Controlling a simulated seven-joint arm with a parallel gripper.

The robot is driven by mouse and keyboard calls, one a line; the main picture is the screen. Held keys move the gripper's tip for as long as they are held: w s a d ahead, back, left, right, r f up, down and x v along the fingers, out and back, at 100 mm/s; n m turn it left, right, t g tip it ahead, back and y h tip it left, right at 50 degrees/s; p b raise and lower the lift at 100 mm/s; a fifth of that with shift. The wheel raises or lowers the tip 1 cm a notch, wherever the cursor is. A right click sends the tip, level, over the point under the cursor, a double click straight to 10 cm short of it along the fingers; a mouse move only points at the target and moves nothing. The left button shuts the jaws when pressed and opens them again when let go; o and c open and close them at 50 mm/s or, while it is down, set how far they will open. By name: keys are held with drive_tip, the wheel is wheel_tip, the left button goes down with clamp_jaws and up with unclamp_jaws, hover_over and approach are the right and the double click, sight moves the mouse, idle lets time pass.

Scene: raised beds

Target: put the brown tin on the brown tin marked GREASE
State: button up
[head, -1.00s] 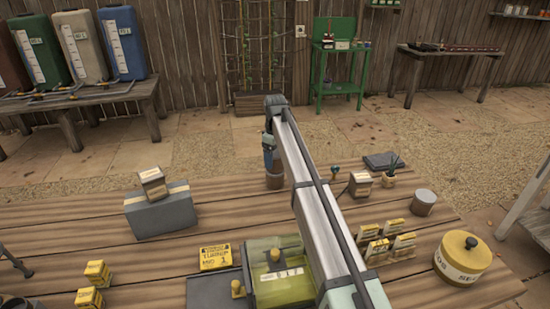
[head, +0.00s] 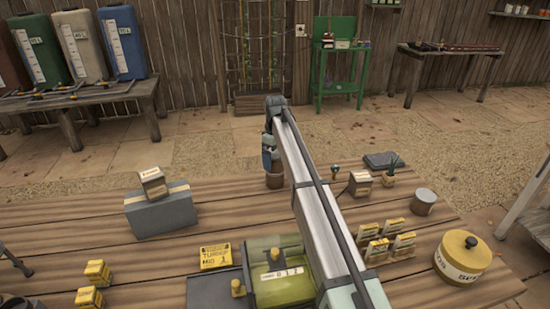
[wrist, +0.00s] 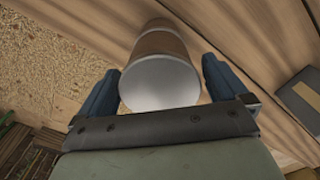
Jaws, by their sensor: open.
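A brown tin (head: 275,180) with a pale grey top stands on the plank table, below my gripper (head: 269,155). In the wrist view the tin (wrist: 165,44) lies between the two blue fingers of my gripper (wrist: 162,68), with its round grey end towards the camera. The fingers are apart, one on each side, with a visible gap to the tin.
The grey case (head: 160,212) stands left of the tin.

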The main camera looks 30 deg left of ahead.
sight(275, 153)
wheel_tip(275, 153, up, 12)
idle(0.5)
